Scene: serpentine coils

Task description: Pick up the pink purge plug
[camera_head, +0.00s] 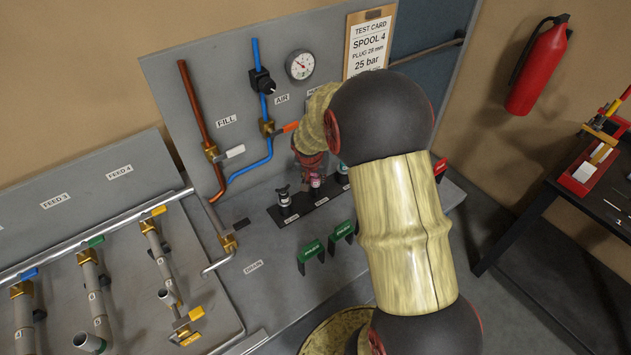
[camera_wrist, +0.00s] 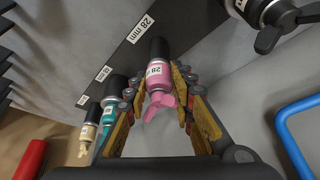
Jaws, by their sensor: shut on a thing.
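The pink purge plug (camera_wrist: 160,82) has a black upper end, a pink body with a "28" label and a pink wing handle. In the wrist view it sits between the two finger pads of my gripper (camera_wrist: 158,90), which is shut on its body. In the head view a little of the pink plug (camera_head: 316,181) shows below my gripper (camera_head: 311,167), over the black plug strip. The arm and fingers hide much of it there. I cannot tell whether its end is clear of the strip.
The black strip (camera_head: 272,213) also bears a black-and-silver plug (camera_head: 285,200) to the left and a teal plug (camera_head: 343,174) to the right. In the wrist view the teal plug (camera_wrist: 108,118) and a tan plug (camera_wrist: 86,132) stand close by.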

